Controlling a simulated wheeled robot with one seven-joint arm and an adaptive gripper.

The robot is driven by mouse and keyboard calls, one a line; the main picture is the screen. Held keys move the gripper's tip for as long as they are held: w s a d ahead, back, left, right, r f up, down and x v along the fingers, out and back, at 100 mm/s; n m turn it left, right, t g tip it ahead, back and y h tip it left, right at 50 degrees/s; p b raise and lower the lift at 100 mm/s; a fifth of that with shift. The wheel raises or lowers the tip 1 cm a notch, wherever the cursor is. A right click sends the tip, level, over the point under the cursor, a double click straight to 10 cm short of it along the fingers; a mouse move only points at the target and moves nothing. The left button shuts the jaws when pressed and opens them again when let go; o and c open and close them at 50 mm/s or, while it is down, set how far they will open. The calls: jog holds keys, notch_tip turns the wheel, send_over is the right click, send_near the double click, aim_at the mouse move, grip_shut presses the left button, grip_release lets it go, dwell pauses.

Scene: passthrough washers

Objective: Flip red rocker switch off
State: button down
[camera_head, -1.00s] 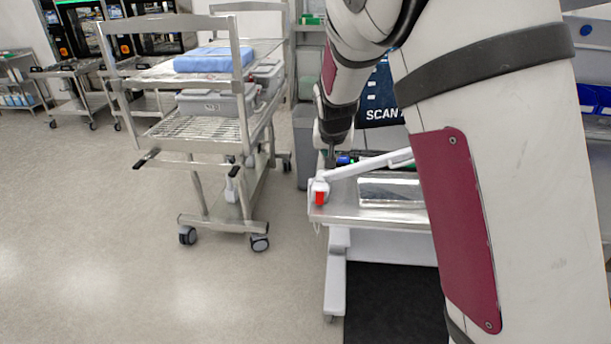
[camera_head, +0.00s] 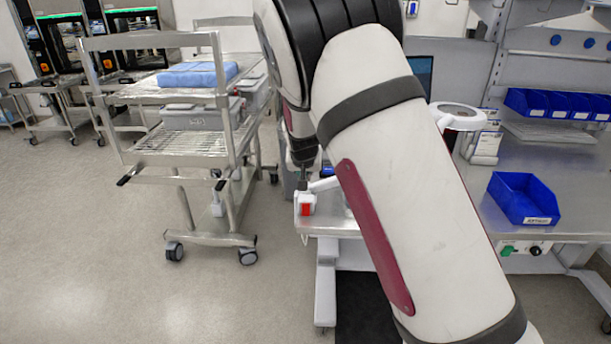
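The red rocker switch (camera_head: 306,209) sits on a small white housing at the front left corner of a steel workbench (camera_head: 335,227). A white bar runs from the housing to the right and passes behind my arm. My arm fills the middle of the view and reaches over the bench. Its dark end, with my gripper (camera_head: 303,180), points down just above and behind the switch housing. The fingers are too small and dark to read, and I cannot tell whether they touch the housing.
A wheeled steel cart (camera_head: 160,154) with a blue folded pack (camera_head: 197,75) and a grey bin (camera_head: 200,115) stands to the left. An empty blue bin (camera_head: 522,198) lies on the right bench. A round magnifier lamp (camera_head: 457,115) stands behind my arm. The floor at front left is clear.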

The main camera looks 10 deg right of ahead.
send_over(306, 209)
notch_tip(306, 209, down, 4)
jog(key=shift+w+d+f, duration=0.1)
jog(key=shift+d+f, duration=0.05)
jog(key=shift+f, duration=0.1)
notch_tip(306, 209, down, 3)
jog(key=shift+f+p, duration=0.1)
jog(key=shift+p, duration=0.4)
jog(key=shift+f, duration=0.6)
